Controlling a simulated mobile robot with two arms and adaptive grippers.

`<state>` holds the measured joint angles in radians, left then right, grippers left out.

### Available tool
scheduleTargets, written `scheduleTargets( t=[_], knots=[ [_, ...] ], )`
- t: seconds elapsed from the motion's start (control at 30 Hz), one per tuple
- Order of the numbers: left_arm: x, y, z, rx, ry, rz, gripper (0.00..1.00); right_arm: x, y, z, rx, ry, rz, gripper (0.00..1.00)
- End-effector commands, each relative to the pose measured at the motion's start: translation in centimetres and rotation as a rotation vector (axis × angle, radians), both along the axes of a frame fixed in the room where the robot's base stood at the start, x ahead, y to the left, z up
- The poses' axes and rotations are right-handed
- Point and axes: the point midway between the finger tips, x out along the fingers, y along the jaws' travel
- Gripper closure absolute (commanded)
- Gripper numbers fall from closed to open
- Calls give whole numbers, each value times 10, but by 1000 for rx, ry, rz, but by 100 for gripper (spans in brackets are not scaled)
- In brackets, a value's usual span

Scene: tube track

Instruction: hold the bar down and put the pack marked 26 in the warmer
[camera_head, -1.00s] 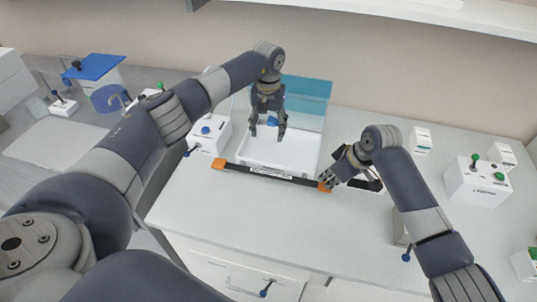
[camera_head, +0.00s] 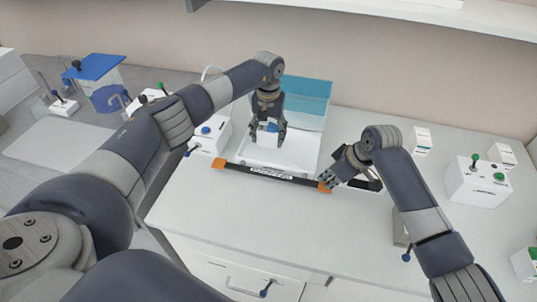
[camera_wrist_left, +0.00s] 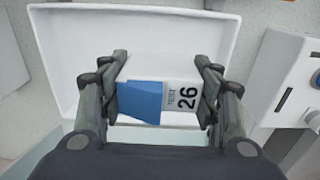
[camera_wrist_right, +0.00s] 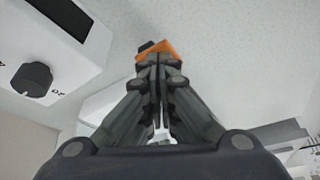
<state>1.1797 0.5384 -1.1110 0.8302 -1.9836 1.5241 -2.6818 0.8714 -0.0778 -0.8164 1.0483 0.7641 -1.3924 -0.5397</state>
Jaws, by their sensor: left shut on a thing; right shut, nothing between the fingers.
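The pack marked 26 (camera_wrist_left: 180,98) is white with a blue patch, and its blue part shows in the head view (camera_head: 271,127). My left gripper (camera_head: 268,143) is shut on it, fingers on both sides, over or inside a white open bin (camera_head: 258,160) with a raised teal lid (camera_head: 306,98). I cannot tell whether the pack touches the bin floor. The black bar (camera_head: 285,178) with orange ends lies along the bin's front. My right gripper (camera_head: 325,183) is shut and empty, its tips at the bar's right orange end (camera_wrist_right: 160,47); contact looks likely. No label shows which thing is the warmer.
A white box with a blue button (camera_head: 207,130) stands left of the bin. A white box with a green-topped lever (camera_head: 478,182) stands at the right. The counter front (camera_head: 240,205) is clear.

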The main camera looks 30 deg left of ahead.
Motion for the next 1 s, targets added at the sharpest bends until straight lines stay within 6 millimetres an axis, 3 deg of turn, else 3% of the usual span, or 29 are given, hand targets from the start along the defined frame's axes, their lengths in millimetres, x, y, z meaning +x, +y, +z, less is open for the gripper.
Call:
scheduleTargets(
  t=[0.33, 1.0],
  knots=[
    [0, 0, -4, 0, 0, 0, 67, 0, -1, -1, -3, 2, -1, 100],
    [1, -1, -36, -1, 0, -1, 67, 0, -1, -1, -3, 2, -1, 100]
  ],
)
